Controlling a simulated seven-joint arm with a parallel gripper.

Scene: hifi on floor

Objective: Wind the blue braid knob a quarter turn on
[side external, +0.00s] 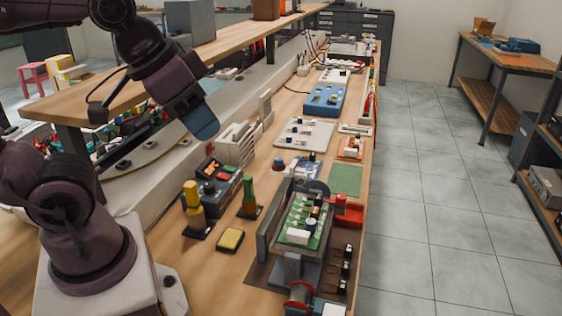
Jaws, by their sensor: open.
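A small round dark-blue thing (279,163), perhaps the braid knob, sits on the bench left of a blue-and-white item; it is too small to make out its setting. My gripper (203,124) hangs in the air at the upper left of the bench, its blue end pointing down. It is well apart from the round blue thing, up and to the left of it in the picture. The gap between its fingers is not clear from this side, and nothing shows held in it.
A green circuit board (303,220) stands in a grey vise at the front. A black station (212,187), yellow-handled tool (193,198), green-handled tool (249,197) and yellow sponge (230,240) are nearby. A blue case (325,100) lies farther back. A raised shelf (235,47) runs along the left.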

